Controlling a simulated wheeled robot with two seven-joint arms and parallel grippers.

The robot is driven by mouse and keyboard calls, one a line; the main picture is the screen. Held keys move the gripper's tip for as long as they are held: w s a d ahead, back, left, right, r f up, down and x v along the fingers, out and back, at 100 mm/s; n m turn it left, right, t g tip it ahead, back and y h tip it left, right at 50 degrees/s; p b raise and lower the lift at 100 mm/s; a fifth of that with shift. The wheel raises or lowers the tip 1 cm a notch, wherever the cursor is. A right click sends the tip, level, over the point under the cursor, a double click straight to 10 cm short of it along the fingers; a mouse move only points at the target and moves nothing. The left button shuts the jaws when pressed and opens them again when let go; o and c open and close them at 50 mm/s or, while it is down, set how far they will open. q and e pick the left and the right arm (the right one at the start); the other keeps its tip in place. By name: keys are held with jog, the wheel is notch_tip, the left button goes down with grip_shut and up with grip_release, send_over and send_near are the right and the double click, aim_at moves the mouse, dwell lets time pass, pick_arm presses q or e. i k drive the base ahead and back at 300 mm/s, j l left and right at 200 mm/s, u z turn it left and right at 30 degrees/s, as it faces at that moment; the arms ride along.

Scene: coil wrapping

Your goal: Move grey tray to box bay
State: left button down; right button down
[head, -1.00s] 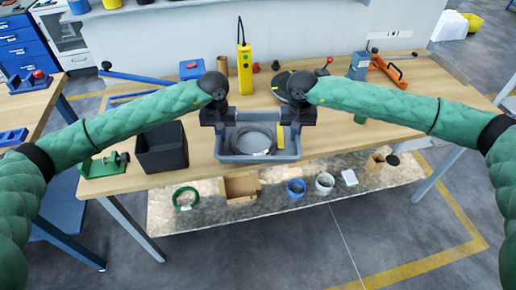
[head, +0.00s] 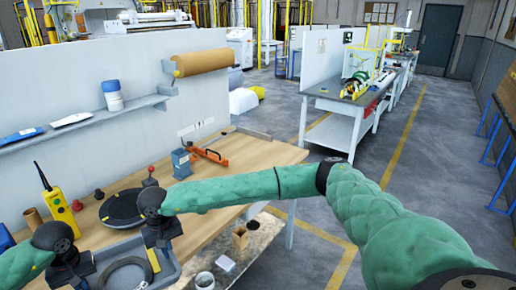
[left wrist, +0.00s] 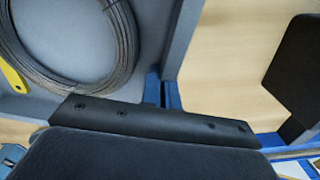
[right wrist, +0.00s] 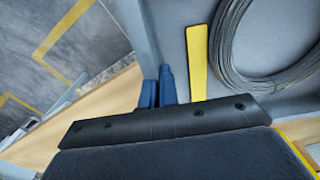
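The grey tray (head: 172,270) is at the lower left of the head view, partly cut off by the frame. It holds a dark wire coil (head: 126,272) and a yellow strip (head: 153,260). My right gripper (head: 160,243) is shut on the tray's right side; its blue fingertips (right wrist: 157,90) are at the wall in the right wrist view. My left gripper (head: 72,272) is shut on the opposite side, with blue fingertips (left wrist: 162,92) at the wall in the left wrist view. I cannot tell whether the tray touches the table. I cannot identify the box bay.
The wooden workbench (head: 225,160) carries a black disc (head: 120,208), a yellow controller (head: 60,212) and an orange tool (head: 210,155). A black bin (left wrist: 297,65) stands beside the tray. Another workbench (head: 340,105) is farther back. Open grey floor (head: 400,170) lies to the right.

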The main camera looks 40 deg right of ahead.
aim_at(242, 146)
jog(key=z, duration=1)
jog(key=i+l+z, duration=0.1)
jog(key=z, duration=0.8)
jog(key=i, duration=2.95)
jog(key=i+l+u, duration=0.15)
jog(key=i, duration=0.65)
jog(key=u, duration=1.9)
